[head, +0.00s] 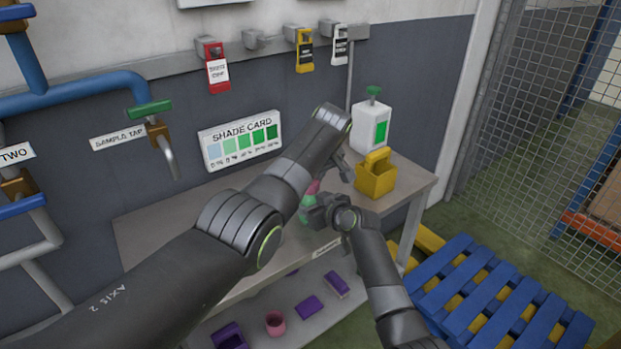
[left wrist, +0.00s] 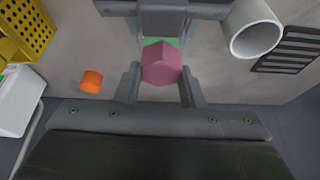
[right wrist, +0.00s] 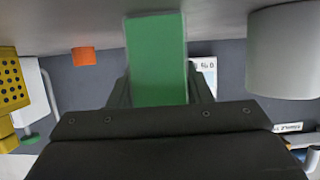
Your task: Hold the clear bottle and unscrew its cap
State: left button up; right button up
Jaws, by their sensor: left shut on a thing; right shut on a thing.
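The bottle shows as a green block (right wrist: 155,60) in the right wrist view, standing on the bench. Only a small green patch of it (head: 304,205) shows in the head view. Its pink, faceted cap (left wrist: 161,63) is on top in the left wrist view, with a bit of green behind it. My left gripper (left wrist: 160,78) comes from above and is shut on the cap. My right gripper (right wrist: 158,88) comes from the side and is shut on the bottle's body. My arms hide most of the bottle and cap in the head view.
A white cylinder (left wrist: 255,28) and a small orange piece (left wrist: 91,81) stand close by on the bench (head: 415,180). A yellow caddy (head: 376,178) and a white jug (head: 369,128) stand at its right end. The wall behind carries a shade card (head: 240,142) and a sample tap (head: 160,130).

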pick_arm(q)
jog(key=shift+n, duration=0.4)
jog(key=o, duration=1.2)
jog(key=shift+o, duration=0.3)
jog(key=shift+r, duration=2)
